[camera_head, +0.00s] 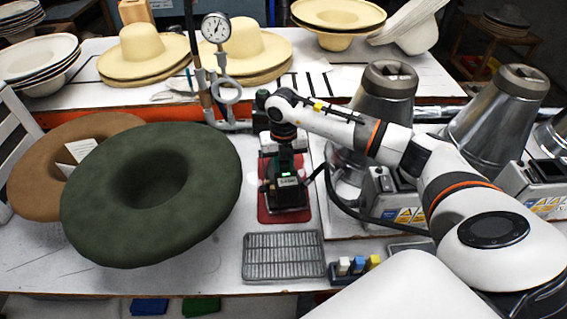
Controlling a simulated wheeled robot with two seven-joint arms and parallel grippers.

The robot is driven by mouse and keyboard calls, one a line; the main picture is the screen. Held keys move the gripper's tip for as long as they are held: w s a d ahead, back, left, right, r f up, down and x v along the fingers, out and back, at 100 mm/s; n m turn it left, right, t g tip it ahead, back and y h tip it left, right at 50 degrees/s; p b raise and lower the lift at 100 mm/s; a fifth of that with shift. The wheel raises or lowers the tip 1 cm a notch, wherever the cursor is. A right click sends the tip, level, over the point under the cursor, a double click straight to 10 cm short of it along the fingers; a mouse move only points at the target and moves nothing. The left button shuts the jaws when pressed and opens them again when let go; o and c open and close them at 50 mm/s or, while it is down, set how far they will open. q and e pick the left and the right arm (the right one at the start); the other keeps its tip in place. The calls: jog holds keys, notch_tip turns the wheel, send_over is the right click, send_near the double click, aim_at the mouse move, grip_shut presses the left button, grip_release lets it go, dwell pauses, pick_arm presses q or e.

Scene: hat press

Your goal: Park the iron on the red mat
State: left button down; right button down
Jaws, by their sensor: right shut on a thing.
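The iron (288,195) is dark, with a small pale label, and appears upright over the red mat (284,217) in the middle of the table. The mat's red edges show around the iron's base. I cannot tell whether the base touches the mat or is just above it. My right gripper (284,165) reaches in from the right and points down, shut on the top part of the iron. Its fingertips are hard to make out against the dark iron. My left gripper is not in view.
A metal rack (284,256) lies in front of the mat. A small holder with coloured blocks (357,266) stands right of the rack. A large green hat (150,194) is to the left. Metal cones (496,112) stand at right. A pressure gauge (216,28) rises behind.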

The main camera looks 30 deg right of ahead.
dwell(0.6)
jog(key=c, duration=1.1)
grip_release()
jog(key=shift+s+f, duration=0.15)
jog(key=shift+f, duration=0.2)
notch_tip(320, 180, up, 12)
jog(key=b, duration=0.2)
jog(key=shift+r+b, duration=0.25)
jog(key=shift+b, duration=0.15)
